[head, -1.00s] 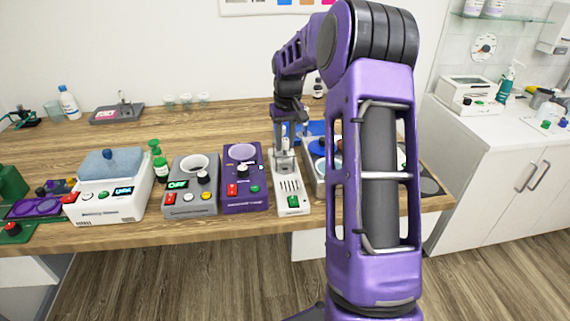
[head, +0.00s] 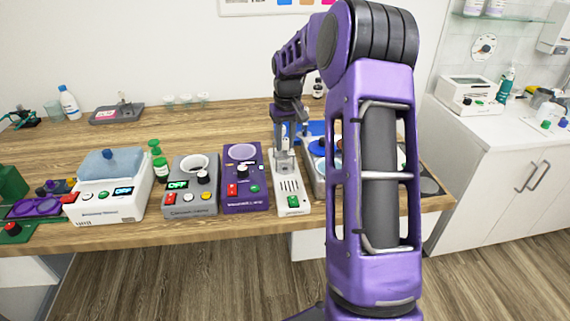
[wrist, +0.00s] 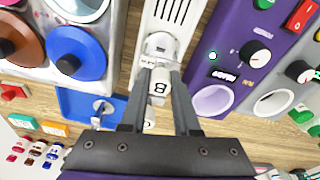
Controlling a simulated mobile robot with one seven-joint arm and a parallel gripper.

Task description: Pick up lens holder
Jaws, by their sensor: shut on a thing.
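My gripper (wrist: 162,74) reaches down at the rear end of a white slotted device (wrist: 178,12), which also shows in the head view (head: 290,190). Its two dark fingers are shut on a small white piece with a black "8"-like mark (wrist: 160,86). A rounded grey-white part (wrist: 160,45) lies just beyond the fingertips, on the device. I cannot tell whether the held piece is the lens holder, or whether it touches the device. In the head view my gripper (head: 284,138) is small and its fingers are hard to make out.
A purple device (wrist: 225,60) stands close on one side. A device with blue (wrist: 75,52) and brown lids stands on the other. A blue tray (wrist: 72,100) with a small metal piece lies nearby. In the head view, bare wooden bench (head: 215,125) lies behind the devices.

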